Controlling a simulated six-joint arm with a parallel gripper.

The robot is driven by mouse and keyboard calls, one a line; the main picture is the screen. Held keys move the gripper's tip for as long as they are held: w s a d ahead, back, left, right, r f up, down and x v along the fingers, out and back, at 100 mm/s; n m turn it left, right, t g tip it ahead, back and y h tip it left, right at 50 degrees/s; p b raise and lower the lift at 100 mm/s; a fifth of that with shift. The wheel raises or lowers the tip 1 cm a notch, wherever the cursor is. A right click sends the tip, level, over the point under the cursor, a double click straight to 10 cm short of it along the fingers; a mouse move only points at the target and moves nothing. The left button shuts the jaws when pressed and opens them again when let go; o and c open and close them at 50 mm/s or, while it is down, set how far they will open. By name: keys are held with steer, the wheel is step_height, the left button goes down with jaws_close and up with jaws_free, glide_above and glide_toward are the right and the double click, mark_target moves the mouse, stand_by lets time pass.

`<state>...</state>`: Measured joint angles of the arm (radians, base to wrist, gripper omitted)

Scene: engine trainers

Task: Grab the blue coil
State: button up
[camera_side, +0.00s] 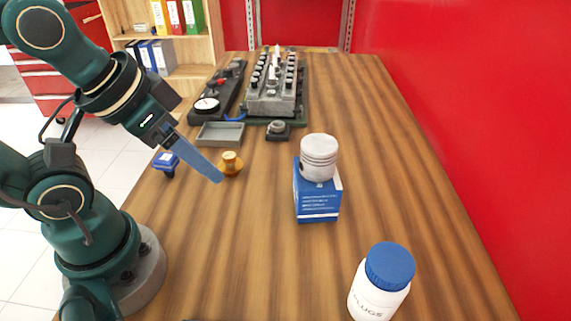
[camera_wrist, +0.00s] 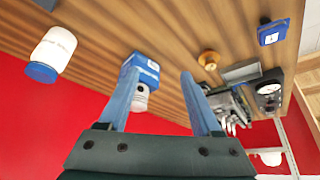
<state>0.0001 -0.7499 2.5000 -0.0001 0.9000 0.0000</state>
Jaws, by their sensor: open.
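The blue coil (camera_side: 165,161), a small blue block with a dark end, is at the left edge of the wooden table in the side view, beyond my arm. In the wrist view the blue coil (camera_wrist: 272,36) is at the upper right, well outside the fingers. My gripper (camera_side: 216,178) is open and empty above the table, to the right of the coil and apart from it.
An orange-brown knob (camera_side: 231,163) sits near my fingertips. A blue box (camera_side: 317,205) bears a grey piston (camera_side: 319,157). A white bottle with a blue cap (camera_side: 380,283) stands in front. A grey tray (camera_side: 220,134) and engine head (camera_side: 272,95) are behind. The right side is clear.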

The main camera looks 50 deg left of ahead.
steer(key=shift+o, duration=1.1)
